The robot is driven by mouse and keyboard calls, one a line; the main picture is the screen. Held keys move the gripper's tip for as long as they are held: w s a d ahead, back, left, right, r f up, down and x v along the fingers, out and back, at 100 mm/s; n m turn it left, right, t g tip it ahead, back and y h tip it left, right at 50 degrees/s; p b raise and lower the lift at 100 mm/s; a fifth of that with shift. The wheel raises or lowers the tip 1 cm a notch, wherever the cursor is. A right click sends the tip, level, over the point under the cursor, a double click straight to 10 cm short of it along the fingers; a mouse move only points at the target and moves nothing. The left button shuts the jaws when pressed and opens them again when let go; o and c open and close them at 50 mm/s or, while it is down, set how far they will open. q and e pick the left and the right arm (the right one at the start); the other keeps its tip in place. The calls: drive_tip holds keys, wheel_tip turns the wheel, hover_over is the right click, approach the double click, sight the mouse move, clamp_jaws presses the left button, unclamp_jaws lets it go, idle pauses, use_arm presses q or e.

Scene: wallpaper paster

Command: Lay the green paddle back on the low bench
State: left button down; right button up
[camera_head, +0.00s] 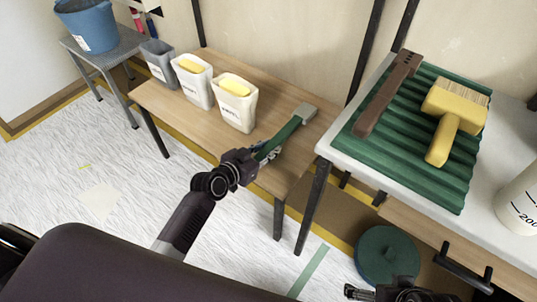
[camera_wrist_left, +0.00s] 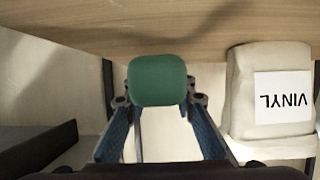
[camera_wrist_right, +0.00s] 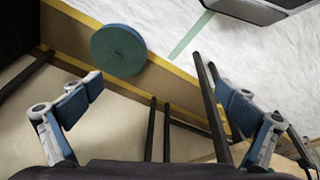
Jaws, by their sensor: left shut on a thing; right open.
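The green paddle (camera_head: 281,138) has a green handle and a pale grey flat end. My left gripper (camera_head: 264,154) is shut on its handle over the right part of the low wooden bench (camera_head: 160,103). The pale end points away, toward the bench's back right corner. I cannot tell whether the paddle touches the bench top. In the left wrist view the green handle end (camera_wrist_left: 158,80) sits between the fingers, with the bench top (camera_wrist_left: 60,25) beyond. My right gripper (camera_wrist_right: 160,105) is open and empty, and shows partly at the bottom of the head view.
Two white tubs (camera_head: 234,108) with yellow sponges and a grey tub (camera_head: 158,62) stand along the bench, left of the paddle. A white table on the right holds a green ribbed mat (camera_head: 400,150), a yellow brush (camera_head: 442,145) and a brown bar (camera_head: 385,95). A green disc (camera_head: 388,256) is below.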

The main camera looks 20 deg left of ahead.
use_arm(q)
drive_tip(key=shift+f, duration=0.9)
drive_tip(key=shift+f+b, duration=0.3)
drive_tip(key=shift+f, duration=0.1)
use_arm(e)
drive_tip(key=shift+v, duration=0.75)
drive_tip(key=shift+s+f, duration=0.1)
use_arm(q)
drive_tip(key=c, duration=1.6)
unclamp_jaws()
drive_tip(key=shift+f, duration=0.1)
